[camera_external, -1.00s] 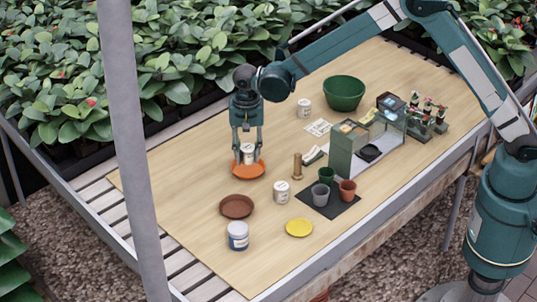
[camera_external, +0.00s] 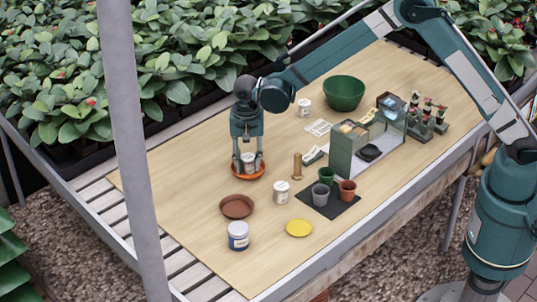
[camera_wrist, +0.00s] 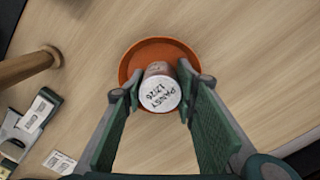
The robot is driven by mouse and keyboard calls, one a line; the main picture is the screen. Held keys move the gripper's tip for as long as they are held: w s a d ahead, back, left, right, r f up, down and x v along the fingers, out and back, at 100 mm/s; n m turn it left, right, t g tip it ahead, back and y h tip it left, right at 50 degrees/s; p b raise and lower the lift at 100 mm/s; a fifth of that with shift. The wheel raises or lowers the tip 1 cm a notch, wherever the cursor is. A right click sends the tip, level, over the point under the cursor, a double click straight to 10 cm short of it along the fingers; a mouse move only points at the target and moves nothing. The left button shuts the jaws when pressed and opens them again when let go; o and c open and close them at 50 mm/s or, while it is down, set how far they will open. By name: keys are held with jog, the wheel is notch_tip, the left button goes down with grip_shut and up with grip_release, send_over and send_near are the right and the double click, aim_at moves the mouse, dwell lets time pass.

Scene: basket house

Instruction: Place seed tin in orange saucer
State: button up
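The seed tin (camera_external: 248,161), white with a handwritten label on its lid, is between the fingers of my gripper (camera_external: 248,166). The wrist view shows the tin (camera_wrist: 160,92) upright, with a fingertip close against each side. My gripper (camera_wrist: 160,82) looks shut on it. The orange saucer (camera_external: 260,175) is directly below, and the tin is inside its outline, low over or touching its floor. The wrist view shows the saucer rim (camera_wrist: 128,62) around the far side of the tin. The exact contact under the tin is hidden.
A wooden peg (camera_external: 297,166) stands right of the saucer. A brown saucer (camera_external: 237,206), another white tin (camera_external: 281,192), a blue-white jar (camera_external: 238,236) and a yellow saucer (camera_external: 299,228) are nearer. A glass case (camera_external: 341,155), small pots and a green bowl (camera_external: 344,92) stand right.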

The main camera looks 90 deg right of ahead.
aim_at(248, 157)
jog(key=shift+o, duration=0.4)
jog(key=shift+r, duration=0.2)
notch_tip(248, 157, up, 12)
jog(key=shift+p, duration=1.05)
jog(key=s+a+r+n+t, duration=0.2)
jog(key=s+a+r+n, duration=0.3)
jog(key=s+r, duration=0.6)
jog(key=s+a+r+n+t, duration=0.1)
jog(key=s+a+r+n, duration=0.3)
jog(key=s+a+r, duration=0.55)
jog(key=s+a+n+t, duration=0.2)
jog(key=s+a+n, duration=0.1)
jog(key=s, duration=1.1)
jog(key=s+a+n+t, duration=0.2)
jog(key=s+n, duration=0.4)
jog(key=s, duration=0.8)
jog(key=shift+s+a, duration=0.15)
jog(key=shift+a, duration=0.35)
